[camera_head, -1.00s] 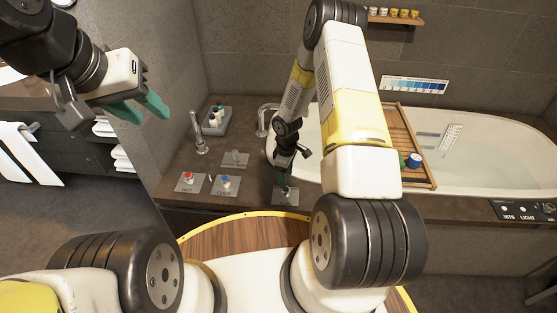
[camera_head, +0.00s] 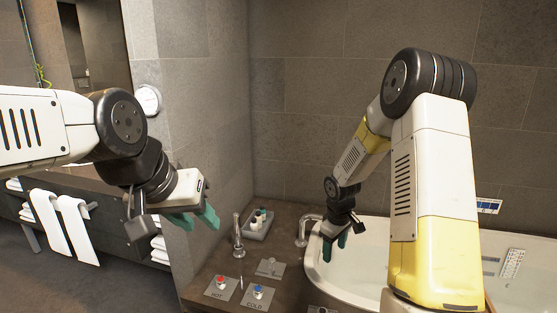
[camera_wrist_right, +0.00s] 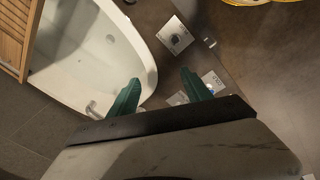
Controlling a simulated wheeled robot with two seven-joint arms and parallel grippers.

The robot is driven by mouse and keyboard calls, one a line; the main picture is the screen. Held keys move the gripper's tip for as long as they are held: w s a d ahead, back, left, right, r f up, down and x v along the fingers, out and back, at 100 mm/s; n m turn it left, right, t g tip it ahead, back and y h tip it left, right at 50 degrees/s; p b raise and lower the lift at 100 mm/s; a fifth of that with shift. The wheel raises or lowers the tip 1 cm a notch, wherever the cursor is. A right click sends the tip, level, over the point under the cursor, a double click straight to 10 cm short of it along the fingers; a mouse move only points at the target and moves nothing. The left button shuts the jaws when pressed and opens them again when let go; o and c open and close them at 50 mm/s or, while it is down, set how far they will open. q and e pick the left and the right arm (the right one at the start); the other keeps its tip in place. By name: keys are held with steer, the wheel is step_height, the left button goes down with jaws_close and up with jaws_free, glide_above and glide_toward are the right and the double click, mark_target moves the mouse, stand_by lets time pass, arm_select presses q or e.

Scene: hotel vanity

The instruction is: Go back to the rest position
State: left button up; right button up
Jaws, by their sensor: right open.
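My left gripper (camera_head: 195,218) is in the left middle of the head view, with two green fingers spread apart and nothing between them. It hangs in the air in front of the grey wall. My right gripper (camera_head: 336,243) is in the middle of the head view, above the near end of the bathtub and its counter. In the right wrist view its two green fingers (camera_wrist_right: 160,95) are wide apart and empty. No object is held in either gripper.
The white bathtub (camera_head: 375,270) is at right. On the counter are the red-button HOT plate (camera_head: 221,288), the blue-button COLD plate (camera_head: 259,294), a tap (camera_head: 237,235) and a tray of bottles (camera_head: 259,222). White towels (camera_head: 80,230) hang at left. A wooden rack (camera_wrist_right: 14,35) spans the tub.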

steer(key=s+a+r+m+t, duration=0.1)
steer(key=s+r+m, duration=0.2)
steer(key=s+r, duration=0.6)
steer(key=s+a+r+m+t+y, duration=0.1)
steer(key=s+r+m+t, duration=0.1)
steer(key=s+r, duration=0.7)
step_height(320, 180, up, 8)
steer(key=shift+f+m+y, duration=0.1)
steer(key=shift+m+y, duration=0.2)
steer(key=shift+m, duration=0.4)
steer(key=shift+m+t+y, duration=0.5)
steer(key=shift+m+t, duration=0.2)
steer(key=s, duration=0.2)
steer(key=s+a+r, duration=0.1)
steer(key=s, duration=0.1)
steer(key=s+r, duration=0.1)
steer(key=s, duration=0.1)
steer(key=shift+s+a+r, duration=0.1)
steer(key=shift+s+a, duration=0.2)
steer(key=shift+s, duration=0.05)
steer(key=shift+c, duration=0.3)
